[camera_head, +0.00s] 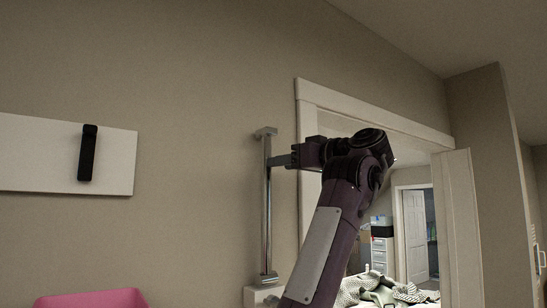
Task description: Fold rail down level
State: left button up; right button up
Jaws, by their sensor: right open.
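The rail (266,205) is a shiny metal bar that stands upright against the wall, left of the door frame. Its lower end meets a pale bracket (262,293), and a short crosspiece tops it. My right arm rises from the bottom, and its gripper (276,161) points left at the upper part of the rail. The gripper is open, with its fingertips at or very near the bar; I cannot tell whether they touch it. My left gripper is not in view.
A white board (40,155) with a black handle (87,153) is on the wall at left. A pink container (92,299) shows at the bottom left. A white door frame (309,130) stands just right of the rail.

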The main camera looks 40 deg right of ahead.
jog(key=w, duration=0.1)
jog(key=w+p, duration=0.1)
jog(key=w, duration=0.2)
jog(key=shift+w+a+f, duration=0.2)
jog(key=shift+w+a, duration=0.05)
jog(key=shift+w, duration=0.1)
jog(key=shift+s, duration=0.15)
jog(key=shift+c, duration=1.4)
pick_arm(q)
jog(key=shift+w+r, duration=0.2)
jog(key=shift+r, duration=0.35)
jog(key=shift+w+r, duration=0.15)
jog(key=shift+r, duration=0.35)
pick_arm(e)
grip_shut()
